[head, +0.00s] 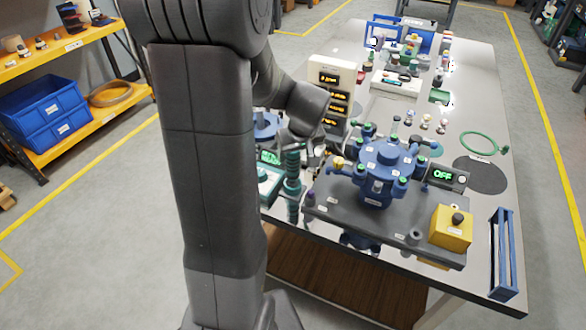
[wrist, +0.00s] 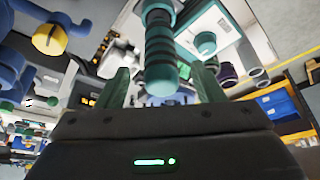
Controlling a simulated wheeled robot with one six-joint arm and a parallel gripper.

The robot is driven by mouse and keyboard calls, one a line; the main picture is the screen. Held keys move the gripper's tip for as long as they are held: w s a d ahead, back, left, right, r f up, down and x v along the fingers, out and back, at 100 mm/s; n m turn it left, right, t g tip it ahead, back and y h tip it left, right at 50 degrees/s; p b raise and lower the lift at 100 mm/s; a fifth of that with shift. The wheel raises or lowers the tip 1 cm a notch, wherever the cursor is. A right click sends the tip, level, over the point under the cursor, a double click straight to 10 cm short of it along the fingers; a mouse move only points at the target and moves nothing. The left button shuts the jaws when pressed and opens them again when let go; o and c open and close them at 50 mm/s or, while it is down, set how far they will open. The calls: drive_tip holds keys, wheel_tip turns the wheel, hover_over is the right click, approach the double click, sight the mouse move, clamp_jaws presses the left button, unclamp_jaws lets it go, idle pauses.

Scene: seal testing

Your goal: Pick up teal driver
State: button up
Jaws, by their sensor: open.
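The teal driver (head: 292,172) has a ribbed dark-teal handle and stands upright near the left edge of the bench in the head view. In the wrist view the teal driver (wrist: 160,50) runs down the middle of the picture, between my gripper's two greenish fingers. My gripper (wrist: 162,75) is open, with a visible gap between each finger and the handle. In the head view my arm hides much of the gripper, so its exact distance from the driver is unclear.
A teal box with a green display (head: 267,182) stands just left of the driver. A blue flanged test unit (head: 383,170) on a dark plate is to the right, with a yellow box (head: 452,226). An instrument tower (head: 332,78) stands behind. The bench's right side has some clear room.

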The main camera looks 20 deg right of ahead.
sight(293, 159)
drive_tip(key=shift+p+x, duration=0.3)
drive_tip(key=shift+x, duration=2.35)
drive_tip(key=shift+r, duration=0.1)
drive_tip(key=c, duration=0.9)
drive_tip(key=shift+c, duration=1.3)
drive_tip(key=shift+w+r, duration=0.1)
drive_tip(key=shift+r, duration=0.05)
